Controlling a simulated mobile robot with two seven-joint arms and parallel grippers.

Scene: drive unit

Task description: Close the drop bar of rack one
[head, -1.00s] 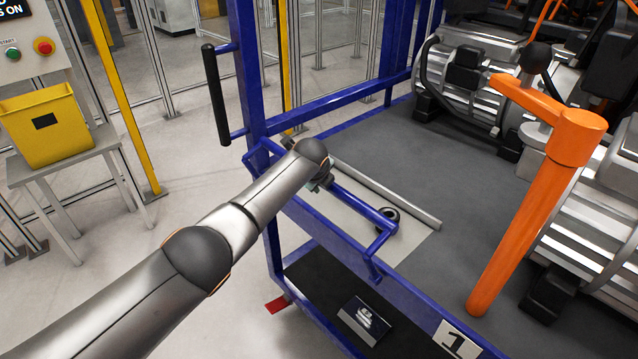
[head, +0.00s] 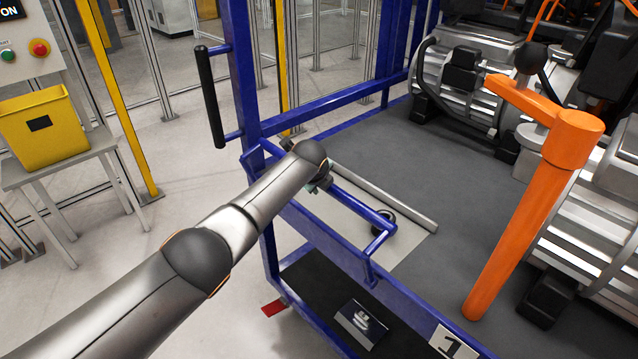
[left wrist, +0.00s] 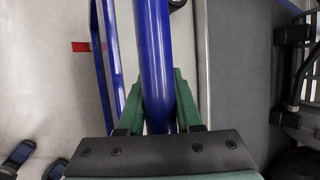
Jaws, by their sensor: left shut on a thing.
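The rack one frame is blue and carries a white sign with a 1 (head: 453,342). Its blue drop bar (head: 352,203) is a tube with bent ends, low along the rack's near side. My left gripper (head: 318,184) is at the bar, largely hidden behind my forearm in the head view. In the left wrist view, the green fingers of my left gripper (left wrist: 159,105) lie on both sides of the blue bar (left wrist: 153,50), shut on it. My right gripper is not in view.
A blue post with a black handle (head: 210,97) rises at the bar's far end. An orange post with a lever (head: 540,205) stands on the right, before metal drive units (head: 465,90). A yellow bin (head: 43,130) sits on a stand at left. The rack's grey deck is mostly clear.

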